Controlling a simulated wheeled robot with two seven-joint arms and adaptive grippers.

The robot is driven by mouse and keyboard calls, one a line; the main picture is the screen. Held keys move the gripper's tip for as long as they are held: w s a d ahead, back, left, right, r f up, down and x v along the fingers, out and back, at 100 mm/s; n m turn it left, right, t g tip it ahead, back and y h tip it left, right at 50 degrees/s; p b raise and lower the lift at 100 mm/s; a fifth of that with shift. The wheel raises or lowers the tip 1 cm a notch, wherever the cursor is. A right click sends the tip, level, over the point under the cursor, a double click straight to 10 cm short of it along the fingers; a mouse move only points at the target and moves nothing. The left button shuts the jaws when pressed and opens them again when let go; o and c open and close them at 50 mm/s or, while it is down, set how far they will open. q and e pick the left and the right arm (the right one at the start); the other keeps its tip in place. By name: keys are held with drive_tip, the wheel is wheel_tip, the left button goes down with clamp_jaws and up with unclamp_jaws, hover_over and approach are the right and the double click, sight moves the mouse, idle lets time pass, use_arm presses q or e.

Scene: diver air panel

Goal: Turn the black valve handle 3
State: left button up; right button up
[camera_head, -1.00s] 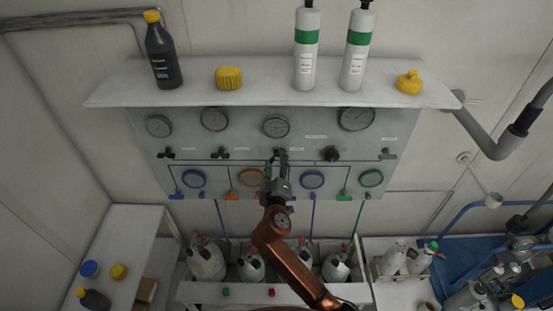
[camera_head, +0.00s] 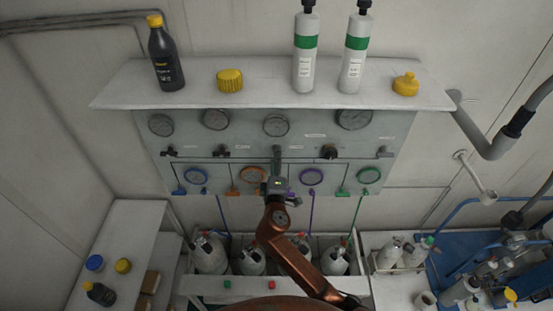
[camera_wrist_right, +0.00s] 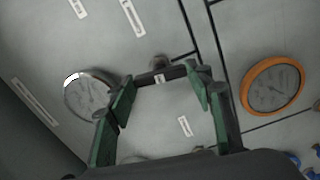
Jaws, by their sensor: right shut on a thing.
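The grey air panel (camera_head: 400,130) hangs on the wall below a shelf and carries a row of valve handles. My right gripper (camera_head: 277,150) is at the third handle from the left and covers most of it in the head view. In the right wrist view a dark bar-shaped handle (camera_wrist_right: 160,76) with a small white label spans between the green finger pads of my right gripper (camera_wrist_right: 162,88). The fingers stand at the two ends of the handle. My left gripper is not in view.
Other black handles sit at left (camera_head: 221,153) and right (camera_head: 329,152) of my gripper. Round gauges (camera_head: 276,125) are above; coloured-ring dials (camera_head: 311,176) are below. The shelf (camera_head: 270,100) juts out above with bottles. White cylinders (camera_head: 335,260) stand below.

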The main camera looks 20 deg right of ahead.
drive_tip(key=o, duration=1.2)
drive_tip(key=shift+c, duration=0.2)
drive_tip(key=v, duration=1.2)
